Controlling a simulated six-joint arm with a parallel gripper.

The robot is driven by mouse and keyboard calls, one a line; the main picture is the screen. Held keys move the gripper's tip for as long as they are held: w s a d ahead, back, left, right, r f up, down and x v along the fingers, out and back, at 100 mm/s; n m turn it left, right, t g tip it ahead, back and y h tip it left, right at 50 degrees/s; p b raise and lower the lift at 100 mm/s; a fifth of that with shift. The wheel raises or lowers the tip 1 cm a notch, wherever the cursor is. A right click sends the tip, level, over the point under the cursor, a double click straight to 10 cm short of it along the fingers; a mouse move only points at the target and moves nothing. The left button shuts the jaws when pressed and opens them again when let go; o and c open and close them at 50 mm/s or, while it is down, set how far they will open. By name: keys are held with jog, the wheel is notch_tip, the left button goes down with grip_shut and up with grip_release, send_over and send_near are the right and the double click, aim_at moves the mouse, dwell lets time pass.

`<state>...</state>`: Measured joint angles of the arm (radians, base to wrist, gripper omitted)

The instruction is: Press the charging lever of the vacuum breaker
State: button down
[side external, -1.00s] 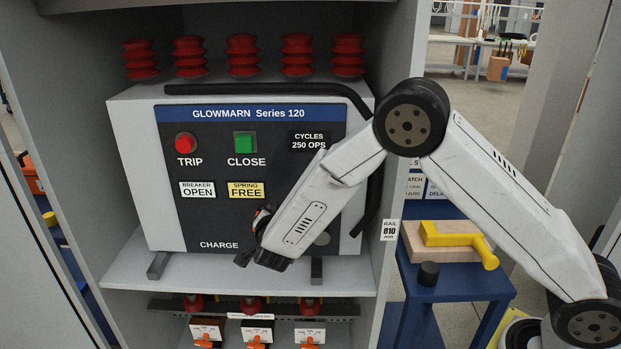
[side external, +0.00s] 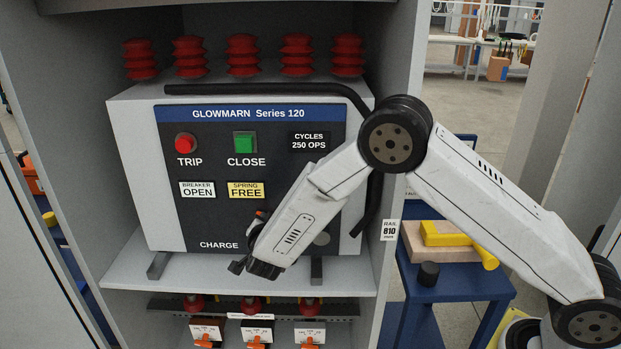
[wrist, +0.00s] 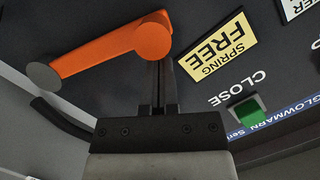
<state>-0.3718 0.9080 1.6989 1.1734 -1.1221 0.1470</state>
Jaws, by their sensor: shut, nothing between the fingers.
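The vacuum breaker (side external: 325,180) has a dark front panel with TRIP and CLOSE buttons, and its windows read OPEN and SPRING FREE. The charging lever (wrist: 105,49) is orange with a grey round end in the wrist view. In the side view, my arm covers most of it; a grey disc (side external: 322,238) shows to the right of the arm. My gripper (wrist: 163,66) is shut and empty. Its fingertips appear just below the lever's hub end in the wrist view; I cannot tell whether they touch it.
The breaker stands on a cabinet shelf (side external: 200,275) between side walls (side external: 400,130). A black cable runs over its top and down its right side. A blue stand (side external: 455,290) at right holds a yellow tool (side external: 450,235). The green CLOSE button (wrist: 247,110) is right of my fingers.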

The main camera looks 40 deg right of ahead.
jog(key=shift+f, duration=0.1)
jog(key=shift+w+a+f+n, duration=0.15)
jog(key=shift+n, duration=0.25)
jog(key=shift+w+a+f+n, duration=0.1)
jog(key=shift+f+n, duration=0.2)
jog(key=shift+w+a+f+n+g+h, duration=0.15)
jog(key=shift+a+f+n+g+h, duration=0.15)
jog(key=shift+f+n, duration=1.15)
jog(key=shift+w+a+f+n+g+h, duration=0.1)
jog(key=shift+w+f+n+g+h, duration=0.3)
jog(key=shift+f, duration=1.9)
jog(key=shift+s+a+f+n+g+h, duration=0.15)
jog(key=shift+f+n+g, duration=0.25)
jog(key=shift+f+n, duration=1.15)
jog(key=shift+f+m, duration=0.4)
jog(key=shift+f, duration=0.05)
jog(key=shift+w+r, duration=0.1)
